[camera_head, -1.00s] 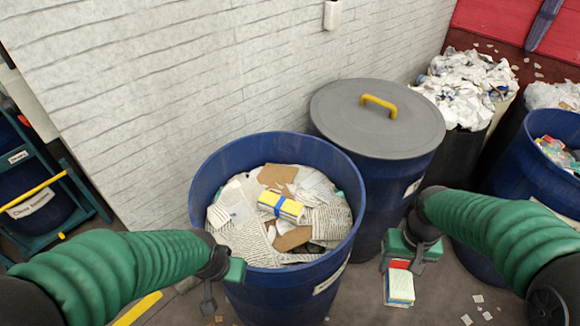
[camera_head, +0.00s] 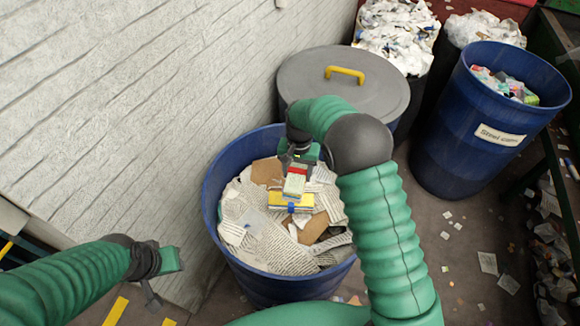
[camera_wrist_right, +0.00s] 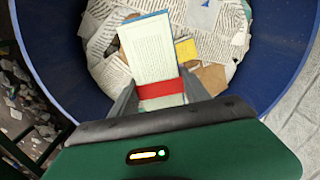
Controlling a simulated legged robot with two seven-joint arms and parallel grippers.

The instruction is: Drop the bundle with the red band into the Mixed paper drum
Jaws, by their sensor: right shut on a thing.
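The bundle with the red band (camera_head: 295,181) is in my right gripper (camera_head: 298,166), which is shut on it above the open blue drum. It also shows in the right wrist view (camera_wrist_right: 152,55), with its red band close to the fingers (camera_wrist_right: 165,98). The open blue drum (camera_head: 212,190) holds newspaper, cardboard and a yellow bundle with a blue band (camera_head: 278,199). The held bundle appears over that yellow bundle; the gap below it is hard to judge. The drum's label is not visible now. My left gripper (camera_head: 161,275) is empty, left of the drum; its jaw opening is unclear.
A drum with a grey lid and yellow handle (camera_head: 345,75) stands behind the open drum. A blue drum labelled Steel cans (camera_head: 490,135) is at right. A white brick wall (camera_head: 130,110) runs along the left.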

